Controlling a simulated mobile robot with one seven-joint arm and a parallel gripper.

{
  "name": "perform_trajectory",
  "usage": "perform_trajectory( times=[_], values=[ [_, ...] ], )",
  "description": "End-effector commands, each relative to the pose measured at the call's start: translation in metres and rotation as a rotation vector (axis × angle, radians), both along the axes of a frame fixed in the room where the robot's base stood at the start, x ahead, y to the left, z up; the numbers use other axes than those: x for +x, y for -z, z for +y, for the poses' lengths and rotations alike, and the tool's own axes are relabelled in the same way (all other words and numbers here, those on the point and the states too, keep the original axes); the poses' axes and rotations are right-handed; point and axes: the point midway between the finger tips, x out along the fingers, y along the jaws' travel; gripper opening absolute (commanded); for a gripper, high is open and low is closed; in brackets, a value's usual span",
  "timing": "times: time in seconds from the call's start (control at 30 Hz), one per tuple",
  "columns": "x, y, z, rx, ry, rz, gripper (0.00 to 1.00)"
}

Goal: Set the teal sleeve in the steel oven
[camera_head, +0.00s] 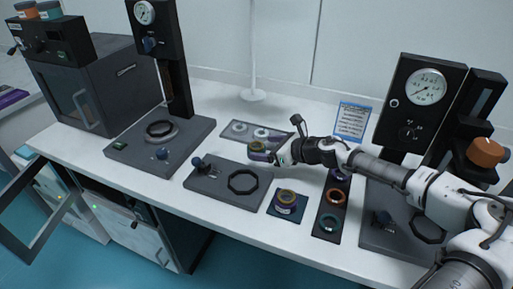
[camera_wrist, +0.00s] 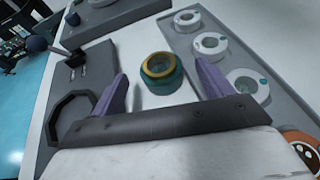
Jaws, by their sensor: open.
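The teal sleeve (camera_wrist: 162,82) has a yellow ring on top and stands upright on the white bench in the wrist view. My gripper (camera_wrist: 160,88) is open, with one purple finger on each side of the sleeve and gaps between. In the head view my gripper (camera_head: 262,154) is low at the sleeve and covers much of it; the yellow top (camera_head: 257,143) shows. A grey oven-like box (camera_head: 88,88) with a windowed door, seemingly shut, stands at the back left. Below the bench, a dark framed door (camera_head: 35,207) hangs open at the left. I cannot tell which is the steel oven.
A grey fixture (camera_head: 226,184) with an octagonal ring lies in front of my gripper. A grey tray (camera_wrist: 258,112) with several white rings lies close on the right in the wrist view. A gauge press (camera_head: 160,129) stands left.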

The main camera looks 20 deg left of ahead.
Motion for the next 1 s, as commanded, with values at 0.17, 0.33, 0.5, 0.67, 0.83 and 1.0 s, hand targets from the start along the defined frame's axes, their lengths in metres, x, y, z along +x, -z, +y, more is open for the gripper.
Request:
perform_trajectory(
  times=[0.17,0.33,0.5,0.67,0.83,1.0],
  values=[
    [0.005,0.007,0.023,0.000,-0.002,0.001,0.79],
    [0.007,0.011,0.027,0.000,0.000,0.000,0.79],
    [0.006,0.011,0.027,0.000,0.000,0.000,0.75],
    [0.006,0.011,0.027,0.000,-0.001,0.000,0.54],
    [0.006,0.011,0.027,0.000,-0.001,0.000,0.32],
    [0.006,0.010,0.027,0.001,-0.001,-0.001,0.21]
  ],
)
